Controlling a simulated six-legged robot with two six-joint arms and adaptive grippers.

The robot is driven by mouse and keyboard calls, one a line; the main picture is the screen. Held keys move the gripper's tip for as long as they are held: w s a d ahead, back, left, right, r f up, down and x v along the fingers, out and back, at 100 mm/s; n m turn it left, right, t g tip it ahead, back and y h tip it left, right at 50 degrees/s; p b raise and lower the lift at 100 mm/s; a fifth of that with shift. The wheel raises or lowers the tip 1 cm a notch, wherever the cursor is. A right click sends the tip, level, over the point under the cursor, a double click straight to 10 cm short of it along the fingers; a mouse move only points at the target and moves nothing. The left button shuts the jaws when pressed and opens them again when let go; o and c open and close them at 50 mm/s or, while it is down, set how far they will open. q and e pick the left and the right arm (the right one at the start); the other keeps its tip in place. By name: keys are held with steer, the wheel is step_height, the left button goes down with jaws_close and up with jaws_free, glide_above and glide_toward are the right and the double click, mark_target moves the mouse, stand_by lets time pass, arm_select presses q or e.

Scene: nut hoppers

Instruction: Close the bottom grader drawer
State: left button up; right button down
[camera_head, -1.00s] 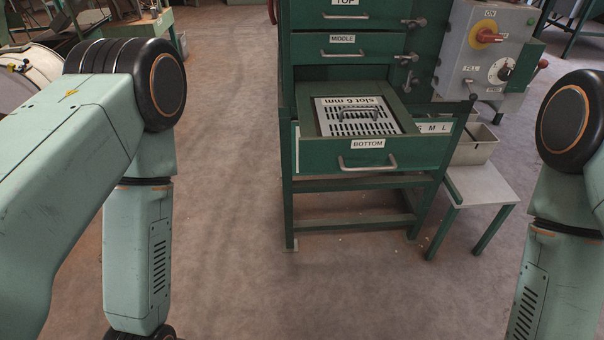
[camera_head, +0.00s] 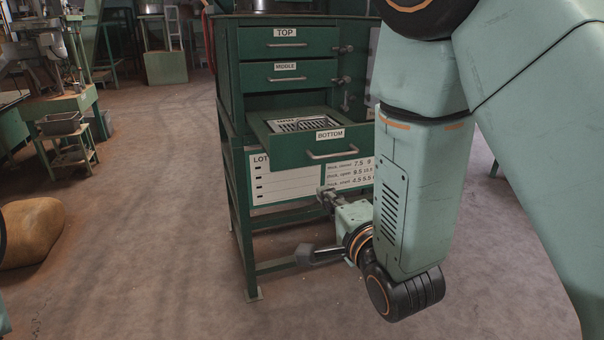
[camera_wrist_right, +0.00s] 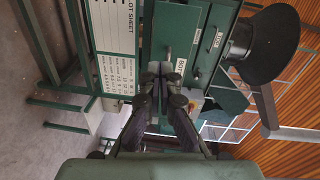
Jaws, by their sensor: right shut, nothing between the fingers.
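The bottom grader drawer (camera_head: 343,150) is green, with a BOTTOM label and a metal bar handle. It stands pulled out of the green cabinet below the MIDDLE drawer (camera_head: 290,74), with a slotted metal screen (camera_head: 300,124) inside. My right gripper (camera_head: 326,194) is shut and empty, below the drawer front in the head view. In the right wrist view, my right gripper's fingertips (camera_wrist_right: 161,70) are together close to the green drawer front (camera_wrist_right: 166,24) and its handle. I cannot tell whether they touch it. My left gripper is out of view.
The TOP drawer (camera_head: 287,44) and the middle drawer sit flush. A white lot sheet (camera_head: 283,184) hangs on the frame below the bottom drawer. A brown sack (camera_head: 30,232) lies at the left.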

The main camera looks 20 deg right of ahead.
steer(key=r, duration=0.1)
steer(key=m+b, duration=0.1)
steer(key=b, duration=0.3)
glide_toward(299, 150)
steer(key=shift+t, duration=0.4)
steer(key=w, duration=0.6)
steer(key=shift+a+f, duration=0.2)
steer(key=shift+f, duration=0.2)
steer(key=shift+w, duration=0.3)
steer(key=shift+w+d, duration=0.1)
steer(key=shift+d, duration=0.1)
steer(key=shift+a, duration=0.1)
steer(key=shift+w, duration=0.1)
